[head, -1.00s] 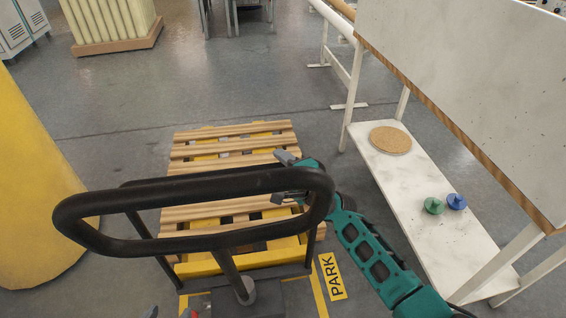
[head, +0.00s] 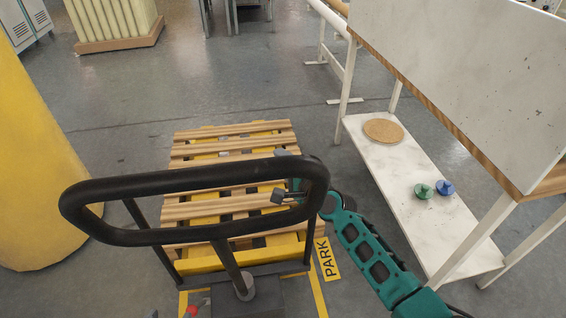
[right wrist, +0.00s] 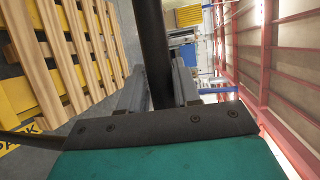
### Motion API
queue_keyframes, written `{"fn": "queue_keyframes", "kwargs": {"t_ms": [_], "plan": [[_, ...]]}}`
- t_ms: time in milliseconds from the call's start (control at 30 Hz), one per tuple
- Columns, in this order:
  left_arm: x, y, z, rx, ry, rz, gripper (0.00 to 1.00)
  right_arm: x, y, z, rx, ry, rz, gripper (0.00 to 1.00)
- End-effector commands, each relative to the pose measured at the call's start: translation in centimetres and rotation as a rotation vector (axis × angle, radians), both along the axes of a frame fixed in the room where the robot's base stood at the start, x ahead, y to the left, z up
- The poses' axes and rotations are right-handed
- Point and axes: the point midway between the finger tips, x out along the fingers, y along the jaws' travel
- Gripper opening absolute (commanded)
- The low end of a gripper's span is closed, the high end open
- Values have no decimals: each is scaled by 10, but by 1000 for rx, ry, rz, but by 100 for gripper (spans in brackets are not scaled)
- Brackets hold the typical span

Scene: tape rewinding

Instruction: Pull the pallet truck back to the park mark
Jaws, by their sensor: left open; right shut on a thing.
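The pallet truck carries a wooden pallet (head: 190,212) on its yellow forks, in front of me. Its black loop handle (head: 85,215) stands up close to me. My right gripper (head: 280,174) is shut around the right side of the loop, which partly hides it. The right wrist view shows the black bar (right wrist: 153,50) between its fingers. The park mark is a yellow PARK label (head: 327,258) right of the truck, with a yellow floor line (head: 319,294); the truck hides part of the marking. Only a small grey tip of my left gripper (head: 152,314) shows at the bottom edge, apart from the handle.
A white workbench (head: 460,80) with a lower shelf (head: 400,178) stands close on the right, holding a cork disc and green and blue pieces. A thick yellow column (head: 35,170) stands at left. The floor beyond the pallet is clear.

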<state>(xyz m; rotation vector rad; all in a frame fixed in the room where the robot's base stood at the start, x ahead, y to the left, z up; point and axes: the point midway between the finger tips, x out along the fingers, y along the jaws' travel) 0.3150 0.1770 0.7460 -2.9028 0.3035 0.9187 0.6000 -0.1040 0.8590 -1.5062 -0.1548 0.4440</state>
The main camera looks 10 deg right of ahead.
Motion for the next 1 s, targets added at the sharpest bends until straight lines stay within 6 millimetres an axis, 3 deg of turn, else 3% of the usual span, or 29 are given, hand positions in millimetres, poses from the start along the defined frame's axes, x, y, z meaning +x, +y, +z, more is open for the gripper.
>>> {"fn": "queue_keyframes", "kwargs": {"t_ms": [33,233,267,467,800,1000], "plan": [[1,0,0,0,-1,0,62,-7,4,-12,-3,26,13,0],[5,0,2,0,-10,-1,62,-8,5,-12,-3,28,14,0],[5,0,3,0,-11,0,62,-8,5,-12,-3,28,14,33],[6,0,3,0,-14,0,62,-7,4,-11,-2,24,11,52],[3,0,2,0,-7,0,62,-6,2,-7,-2,16,6,53],[1,0,7,1,-2,0,62,-23,-6,-3,-2,17,5,53]]}}
